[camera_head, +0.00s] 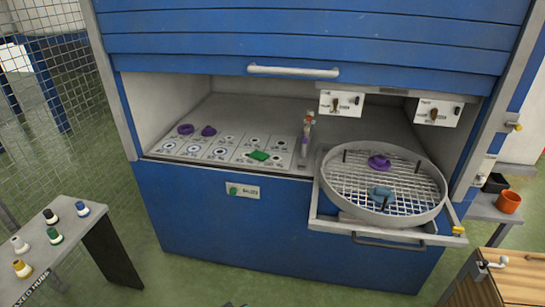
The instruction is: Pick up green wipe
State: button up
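A small green flat piece (259,155), which looks like the green wipe, lies on the white marked panel (205,157) inside the blue cabinet, towards the panel's right side. It looks uncovered. My gripper cannot be made out in the head view; only a tiny dark sliver shows at the bottom edge, too little to identify.
Two purple pieces (208,131) lie at the panel's back left. A small upright item (307,127) stands right of the panel. A round mesh basket (345,204) on a pulled-out tray holds a purple and a blue piece. A side table (85,237) with several small bottles stands left.

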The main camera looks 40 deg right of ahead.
aim_at(258, 155)
jog(key=u, duration=0.15)
jog(key=i, duration=0.95)
jog(key=z, duration=0.05)
